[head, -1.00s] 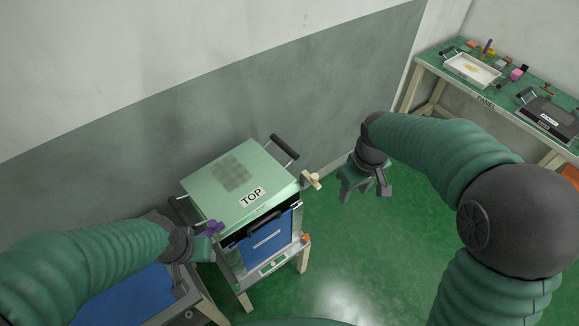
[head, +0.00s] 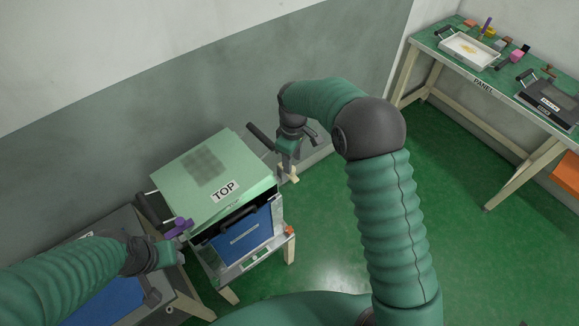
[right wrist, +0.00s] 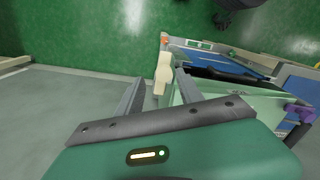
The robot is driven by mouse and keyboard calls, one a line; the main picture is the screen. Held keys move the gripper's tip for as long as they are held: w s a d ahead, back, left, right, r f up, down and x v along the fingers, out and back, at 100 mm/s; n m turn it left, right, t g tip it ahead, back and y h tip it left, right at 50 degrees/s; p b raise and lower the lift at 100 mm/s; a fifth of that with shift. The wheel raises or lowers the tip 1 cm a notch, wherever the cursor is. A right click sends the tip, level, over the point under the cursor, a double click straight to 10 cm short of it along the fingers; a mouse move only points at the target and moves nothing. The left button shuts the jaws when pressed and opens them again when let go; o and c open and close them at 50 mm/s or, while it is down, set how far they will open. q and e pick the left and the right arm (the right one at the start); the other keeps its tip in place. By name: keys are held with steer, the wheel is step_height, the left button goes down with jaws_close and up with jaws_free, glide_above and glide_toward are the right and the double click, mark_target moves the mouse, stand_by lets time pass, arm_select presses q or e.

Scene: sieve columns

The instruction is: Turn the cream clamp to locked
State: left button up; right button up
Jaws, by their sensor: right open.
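The cream clamp (head: 294,177) sits at the right side of the sieve column, below the green lid (head: 237,165) marked TOP. My right gripper (head: 287,170) is at the clamp with its fingers open. In the right wrist view the cream clamp (right wrist: 162,72) stands as a long lever between the two spread fingertips (right wrist: 160,82), close to the right finger; contact is not clear. My left gripper (head: 172,248) is at the column's left side, just below a purple clamp (head: 178,228); its fingers are too small to judge.
The column holds a blue front (head: 244,237) on a stand with legs. Black handles (head: 261,137) stick out by the lid. A bench (head: 484,84) marked PANEL with a white tray (head: 470,50) stands back right. A grey wall is behind; green floor is clear at right.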

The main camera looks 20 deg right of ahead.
mark_target(293, 167)
steer(key=shift+a+f, duration=0.3)
steer(key=shift+f, duration=0.35)
steer(key=shift+a+f, duration=0.3)
steer(key=shift+f, duration=0.3)
steer(key=shift+a+f, duration=0.3)
steer(key=shift+f, duration=0.35)
steer(key=shift+c, duration=0.7)
steer(key=shift+d, duration=0.2)
steer(key=shift+c, duration=1.1)
steer(key=shift+s+d+f, duration=0.1)
steer(key=shift+s+d, duration=0.05)
steer(key=shift+d, duration=0.55)
jaws_close()
steer(key=shift+a, duration=0.45)
arm_select(q)
steer(key=shift+s+a+r, duration=0.1)
steer(key=shift+r, duration=0.05)
arm_select(e)
steer(key=shift+d, duration=0.1)
